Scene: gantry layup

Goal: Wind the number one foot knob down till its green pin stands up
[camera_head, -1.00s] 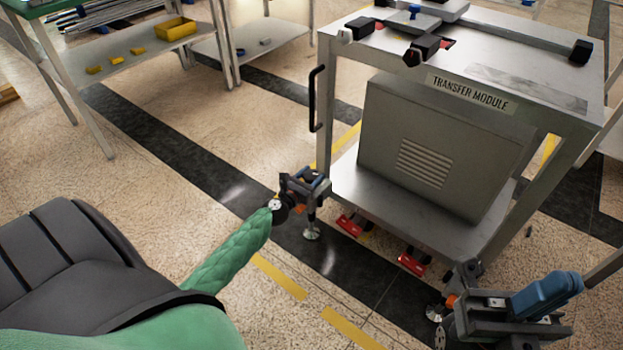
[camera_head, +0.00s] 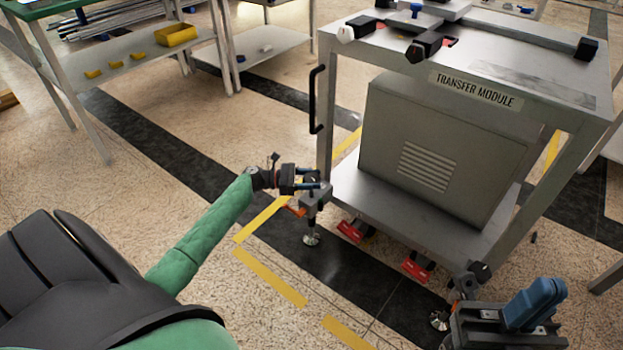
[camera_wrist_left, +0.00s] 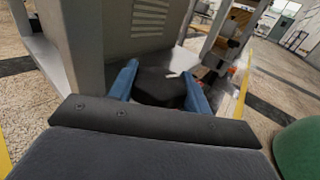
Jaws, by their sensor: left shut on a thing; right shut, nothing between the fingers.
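The grey transfer module cart (camera_head: 345,190) stands at the right in the head view. Its near left corner has a levelling foot with a round metal pad (camera_head: 311,239) on the floor. My left gripper (camera_head: 318,186) is at that corner. In the left wrist view its blue fingers (camera_wrist_left: 162,88) are shut on a dark knob (camera_wrist_left: 158,88), one finger on each side. I cannot make out a number or a green pin. My right gripper (camera_head: 550,290), with blue fingers, is shut and empty at the lower right, in front of the cart's near right corner.
An orange tab (camera_head: 294,210) sticks out below my left gripper. Red pedals (camera_head: 351,230) (camera_head: 416,270) sit under the cart's lower shelf. A second foot pad (camera_head: 439,320) is near my right gripper. The floor left of the cart is clear.

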